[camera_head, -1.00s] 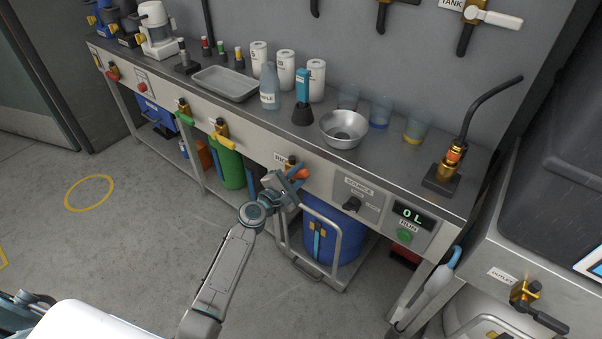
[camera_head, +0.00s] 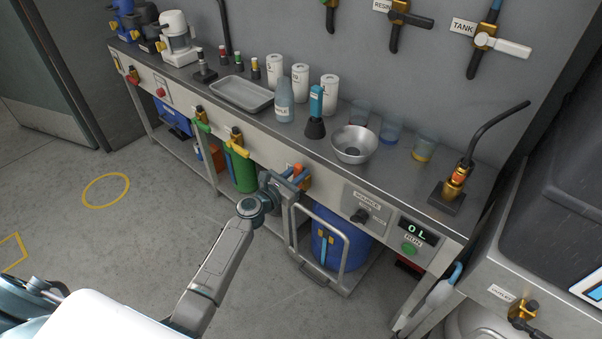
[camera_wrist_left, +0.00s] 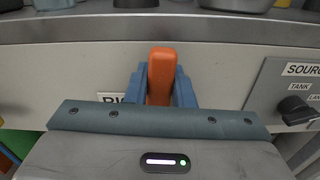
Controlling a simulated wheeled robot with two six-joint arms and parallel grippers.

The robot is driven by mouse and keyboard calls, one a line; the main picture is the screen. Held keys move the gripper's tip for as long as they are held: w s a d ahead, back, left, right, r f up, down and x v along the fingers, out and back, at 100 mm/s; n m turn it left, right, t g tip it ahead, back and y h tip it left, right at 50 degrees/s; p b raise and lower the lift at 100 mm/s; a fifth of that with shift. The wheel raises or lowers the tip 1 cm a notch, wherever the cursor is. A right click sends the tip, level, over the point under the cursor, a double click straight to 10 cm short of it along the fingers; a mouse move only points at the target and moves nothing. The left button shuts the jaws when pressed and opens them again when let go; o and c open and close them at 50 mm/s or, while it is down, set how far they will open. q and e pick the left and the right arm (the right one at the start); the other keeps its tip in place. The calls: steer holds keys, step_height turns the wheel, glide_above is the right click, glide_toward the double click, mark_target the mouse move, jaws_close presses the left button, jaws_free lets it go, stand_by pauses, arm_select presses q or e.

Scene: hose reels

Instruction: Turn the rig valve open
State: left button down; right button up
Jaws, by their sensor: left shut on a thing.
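The rig valve sits on the front panel of the steel bench, with an orange handle (camera_head: 298,169) and a brass body (camera_head: 306,183). My left gripper (camera_head: 290,176) is at this valve, with its blue fingers shut on the orange handle. In the left wrist view the handle (camera_wrist_left: 161,75) stands upright between the two blue fingers (camera_wrist_left: 161,88). A label starting with "RI" shows beside it, partly hidden by the gripper. The rest of the valve is hidden behind the gripper there. My right gripper is not in view.
A source knob (camera_head: 360,216) and a green run button (camera_head: 410,249) are right of the valve. A yellow-handled valve (camera_head: 237,144) is to the left. A blue drum (camera_head: 328,245) on a cart stands below. The floor at left is clear.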

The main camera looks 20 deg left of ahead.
arm_select(q)
steer(key=shift+w+a+n, duration=0.1)
steer(key=shift+a+n, duration=0.2)
steer(key=shift+n, duration=0.2)
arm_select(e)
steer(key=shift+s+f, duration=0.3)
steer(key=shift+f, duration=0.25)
arm_select(q)
steer(key=c, duration=1.2)
jaws_free()
steer(key=shift+c, duration=0.2)
steer(key=v, duration=0.5)
steer(key=shift+f, duration=0.15)
glide_toward(294, 174)
steer(key=shift+b, duration=0.45)
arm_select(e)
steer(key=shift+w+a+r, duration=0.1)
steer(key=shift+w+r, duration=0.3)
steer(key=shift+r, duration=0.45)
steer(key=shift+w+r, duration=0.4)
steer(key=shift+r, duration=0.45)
